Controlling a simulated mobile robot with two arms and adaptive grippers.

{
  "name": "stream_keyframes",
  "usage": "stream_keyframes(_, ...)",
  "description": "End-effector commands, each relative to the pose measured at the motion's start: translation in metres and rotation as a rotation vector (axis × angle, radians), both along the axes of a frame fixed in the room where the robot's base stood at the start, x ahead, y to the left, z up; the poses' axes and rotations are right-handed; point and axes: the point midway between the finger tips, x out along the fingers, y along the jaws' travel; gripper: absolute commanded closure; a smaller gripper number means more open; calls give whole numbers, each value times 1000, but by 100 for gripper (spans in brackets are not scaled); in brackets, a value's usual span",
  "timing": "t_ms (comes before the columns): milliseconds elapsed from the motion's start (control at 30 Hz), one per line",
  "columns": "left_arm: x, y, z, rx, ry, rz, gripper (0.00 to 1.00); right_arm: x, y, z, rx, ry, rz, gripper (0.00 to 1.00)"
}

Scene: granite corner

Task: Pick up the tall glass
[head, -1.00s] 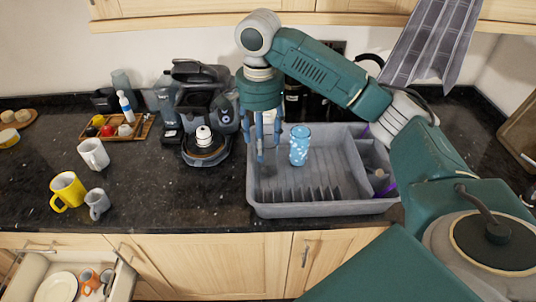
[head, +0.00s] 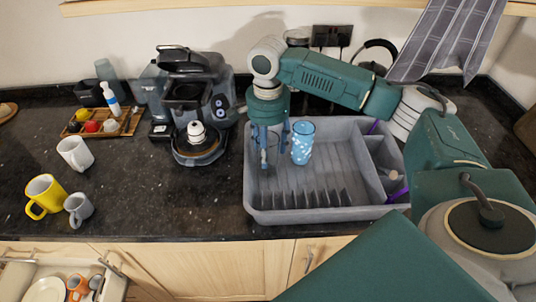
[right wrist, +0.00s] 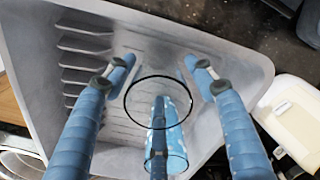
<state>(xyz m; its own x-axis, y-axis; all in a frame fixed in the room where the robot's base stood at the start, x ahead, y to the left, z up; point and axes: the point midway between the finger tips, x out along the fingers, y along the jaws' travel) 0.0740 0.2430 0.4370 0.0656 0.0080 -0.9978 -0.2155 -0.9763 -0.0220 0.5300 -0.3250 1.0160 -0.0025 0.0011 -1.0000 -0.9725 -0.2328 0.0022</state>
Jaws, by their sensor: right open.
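The tall glass (head: 303,143) is light blue with pale spots and stands upright in the grey dish rack (head: 251,196). My right gripper (head: 271,160) points down over the rack, open and empty, just left of the glass in the head view. In the right wrist view, the blue fingers of the right gripper (right wrist: 159,76) are spread apart. The glass (right wrist: 176,146) shows beside the lower middle finger, which partly covers it. I cannot tell whether a finger touches it. My left gripper is not in view.
A coffee machine (head: 191,85) stands left of the rack. A yellow mug (head: 45,195), a white mug (head: 75,153) and a grey mug (head: 78,208) stand further left. An open drawer (head: 62,270) is at lower left. Free counter lies in front of the coffee machine.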

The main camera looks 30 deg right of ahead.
Motion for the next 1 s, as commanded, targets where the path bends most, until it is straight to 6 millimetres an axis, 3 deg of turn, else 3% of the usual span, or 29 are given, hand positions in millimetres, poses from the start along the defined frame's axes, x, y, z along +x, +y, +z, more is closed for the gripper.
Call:
stream_keyframes(100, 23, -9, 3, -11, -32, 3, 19, 0, 0, -7, 0, 1, 0, 45)
stream_keyframes(200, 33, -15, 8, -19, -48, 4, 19, -1, 0, -20, -1, 4, -1, 45)
stream_keyframes(433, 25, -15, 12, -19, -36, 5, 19, -1, 0, -49, 0, 1, 0, 45)
stream_keyframes(700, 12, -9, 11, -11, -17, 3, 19, 0, 0, -53, 0, -1, 1, 45)
stream_keyframes(933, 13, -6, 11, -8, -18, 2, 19, 0, 0, -52, 0, -1, 1, 91)
stream_keyframes(1000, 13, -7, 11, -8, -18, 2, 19, 0, 0, -52, 0, -2, 1, 91)
